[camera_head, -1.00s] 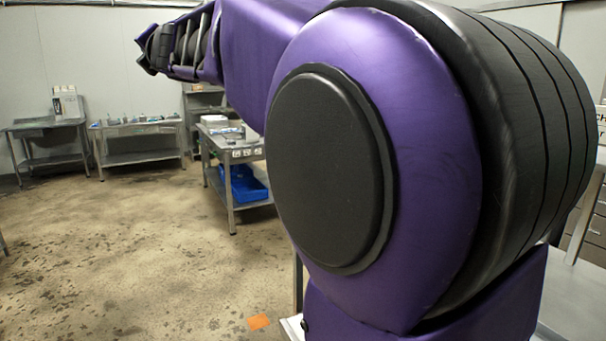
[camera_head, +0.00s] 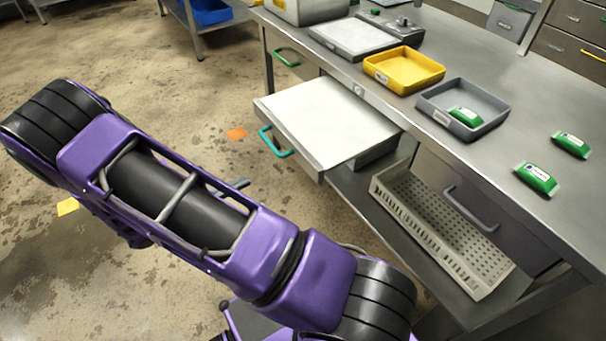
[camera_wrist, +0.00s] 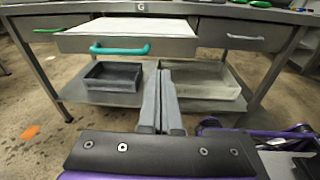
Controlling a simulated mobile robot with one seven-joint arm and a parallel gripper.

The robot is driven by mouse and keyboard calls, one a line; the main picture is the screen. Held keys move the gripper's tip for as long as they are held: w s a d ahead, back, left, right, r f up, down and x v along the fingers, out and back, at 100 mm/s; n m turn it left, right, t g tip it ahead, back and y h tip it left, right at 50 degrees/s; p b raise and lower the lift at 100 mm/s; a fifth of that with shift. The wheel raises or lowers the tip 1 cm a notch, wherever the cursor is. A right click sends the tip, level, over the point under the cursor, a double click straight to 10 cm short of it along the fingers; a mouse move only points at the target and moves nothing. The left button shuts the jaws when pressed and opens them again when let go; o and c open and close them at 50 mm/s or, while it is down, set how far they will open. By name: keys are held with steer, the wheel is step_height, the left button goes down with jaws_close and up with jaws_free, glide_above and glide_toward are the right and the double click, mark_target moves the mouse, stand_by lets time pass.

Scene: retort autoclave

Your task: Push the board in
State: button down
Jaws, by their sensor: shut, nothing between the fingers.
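The board (camera_head: 325,115) is a white slab with a metal front, sticking well out of the steel worktable. A teal handle (camera_head: 274,142) is on its front. In the wrist view the board (camera_wrist: 135,27) is seen nearly edge-on, with the teal handle (camera_wrist: 120,49) below its top. My gripper (camera_wrist: 168,66) is shut and empty. Its fingertips appear just right of and below the teal handle in that view, apparently apart from it. I cannot make out my gripper clearly in the head view, where my arm crosses the lower left.
A closed drawer with a grey handle (camera_head: 470,208) is right of the board. A perforated basket (camera_head: 440,230) and a dark grey crate (camera_wrist: 112,76) stand on the lower shelf. A green handle (camera_head: 285,57) is farther left. Yellow (camera_head: 403,70) and grey trays (camera_head: 462,107) stand on top.

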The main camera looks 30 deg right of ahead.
steer(key=s+f+h, duration=0.1)
steer(key=s+f, duration=0.1)
steer(key=s, duration=0.2)
glide_toward(311, 170)
steer(key=shift+g, duration=0.4)
steer(key=d, duration=0.4)
steer(key=w+d, duration=0.1)
steer(key=d, duration=0.2)
steer(key=shift+f+b, duration=0.15)
steer(key=shift+b, duration=0.25)
